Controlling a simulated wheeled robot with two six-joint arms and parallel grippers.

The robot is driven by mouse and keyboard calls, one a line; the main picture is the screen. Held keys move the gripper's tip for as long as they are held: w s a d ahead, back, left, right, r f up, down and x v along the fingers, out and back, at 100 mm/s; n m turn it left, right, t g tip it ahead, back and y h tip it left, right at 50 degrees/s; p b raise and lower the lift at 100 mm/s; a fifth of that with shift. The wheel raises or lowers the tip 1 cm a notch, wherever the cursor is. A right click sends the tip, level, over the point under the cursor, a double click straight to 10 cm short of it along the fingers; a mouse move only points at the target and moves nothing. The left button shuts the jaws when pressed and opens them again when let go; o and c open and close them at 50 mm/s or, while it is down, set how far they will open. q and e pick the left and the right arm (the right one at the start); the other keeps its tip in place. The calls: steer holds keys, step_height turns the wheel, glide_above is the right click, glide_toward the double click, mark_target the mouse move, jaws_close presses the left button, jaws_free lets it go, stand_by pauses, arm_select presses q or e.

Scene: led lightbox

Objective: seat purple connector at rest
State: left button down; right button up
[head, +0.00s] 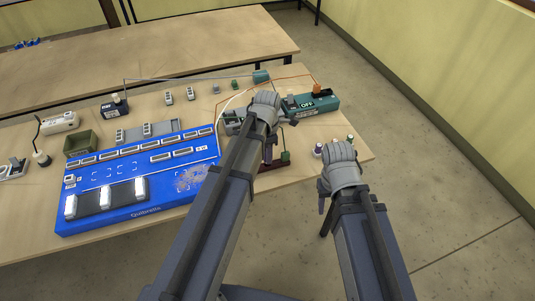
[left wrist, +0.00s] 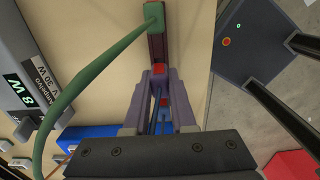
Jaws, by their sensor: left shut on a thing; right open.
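My left gripper (head: 266,103) is at the right end of the table, over a dark red rest strip (head: 275,166). In the left wrist view its fingers (left wrist: 160,88) are closed around a small piece with a thin dark blue-purple cord, taken as the purple connector; the fingers hide most of it. Red patches show between the fingers, in line with the dark red strip (left wrist: 157,46). I cannot tell whether the piece touches the strip. A green connector (left wrist: 154,13) sits at the strip's far end. My right gripper (head: 339,165) is open by the table's right edge.
A blue board (head: 140,215) with white modules lies left of my left arm. A green box marked OFF (head: 322,104) stands behind the grippers. Small bottles (head: 318,150) stand near the right table edge. A green cable (left wrist: 72,85) curves left of the fingers.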

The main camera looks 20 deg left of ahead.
arm_select(q)
steer(key=shift+f+b, duration=1.3)
steer(key=c, duration=0.7)
jaws_free()
steer(key=shift+o, duration=0.2)
steer(key=shift+r, duration=0.15)
step_height(320, 180, up, 8)
steer(key=p, duration=0.8)
